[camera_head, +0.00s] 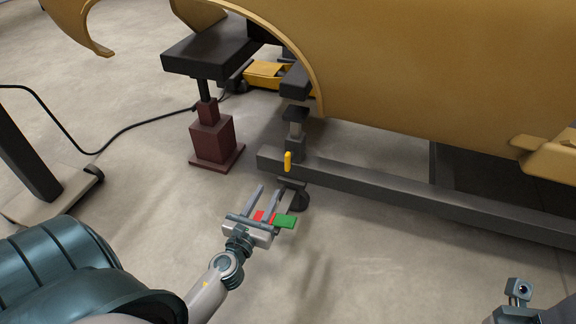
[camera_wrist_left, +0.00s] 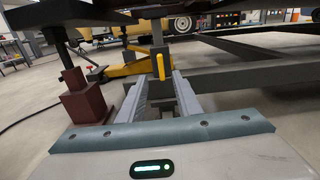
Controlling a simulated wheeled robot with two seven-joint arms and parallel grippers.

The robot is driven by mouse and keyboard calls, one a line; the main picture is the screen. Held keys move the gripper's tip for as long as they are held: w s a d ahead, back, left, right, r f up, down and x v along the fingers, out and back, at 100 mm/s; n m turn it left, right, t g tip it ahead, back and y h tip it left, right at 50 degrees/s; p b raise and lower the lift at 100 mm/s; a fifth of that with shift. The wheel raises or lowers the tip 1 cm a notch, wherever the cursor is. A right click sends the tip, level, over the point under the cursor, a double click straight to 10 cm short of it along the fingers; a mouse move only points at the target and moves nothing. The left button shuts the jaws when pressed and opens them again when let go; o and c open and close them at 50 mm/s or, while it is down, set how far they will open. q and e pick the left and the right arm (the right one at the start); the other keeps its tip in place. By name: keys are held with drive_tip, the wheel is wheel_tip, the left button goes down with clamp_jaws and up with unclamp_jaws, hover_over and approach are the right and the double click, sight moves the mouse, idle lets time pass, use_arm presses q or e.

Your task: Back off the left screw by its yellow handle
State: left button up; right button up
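The left screw's yellow handle (camera_head: 288,161) stands upright at the near end of a dark grey beam, below a jack-like post (camera_head: 295,125). The handle also shows in the left wrist view (camera_wrist_left: 161,66), framed between the far ends of my fingers. My left gripper (camera_head: 277,188) is open, its two grey fingers pointing towards the handle. In the head view the fingertips are short of the handle and lower in the picture. I see no contact; the exact gap is hard to tell. My right gripper's fingers are not in view.
The dark grey beam (camera_head: 400,195) runs right under a mustard car shell (camera_head: 430,70). A dark red stand (camera_head: 212,138) with a black top is to the left. A black cable (camera_head: 130,130) crosses the floor.

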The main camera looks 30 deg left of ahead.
sight(286, 158)
use_arm(q)
drive_tip(key=shift+r, duration=0.1)
drive_tip(key=shift+w, duration=0.15)
drive_tip(key=b+x, duration=0.2)
drive_tip(key=x, duration=1.5)
drive_tip(key=shift+w, duration=0.1)
clamp_jaws()
